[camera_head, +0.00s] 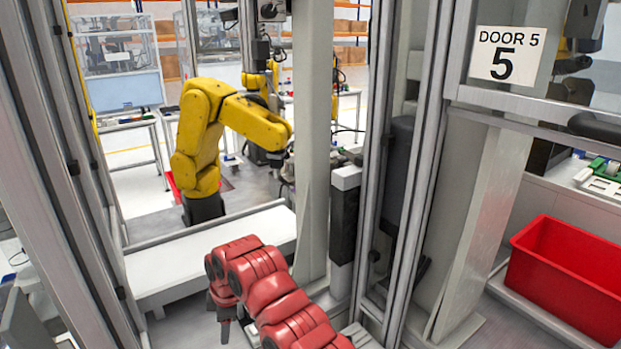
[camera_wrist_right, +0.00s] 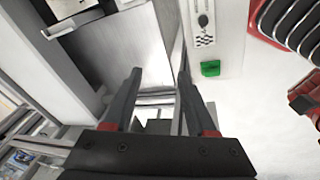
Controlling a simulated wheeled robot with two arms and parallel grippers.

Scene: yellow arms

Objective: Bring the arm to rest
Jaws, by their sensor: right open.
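My right arm is red and reaches in from the bottom of the head view, bent over beside the doorway. Its gripper (camera_head: 223,308) hangs down at the arm's left end, in front of a white ledge (camera_head: 175,272). In the right wrist view the two dark fingers of the right gripper (camera_wrist_right: 159,74) are spread apart, with nothing held between them. My left gripper and left arm do not show in the head view.
A yellow robot arm (camera_head: 200,140) stands behind the opening. A grey post (camera_head: 313,130) and door frame (camera_head: 410,180) rise close to my arm. A red bin (camera_head: 565,280) is at the right. A green block (camera_wrist_right: 210,68) shows in the wrist view.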

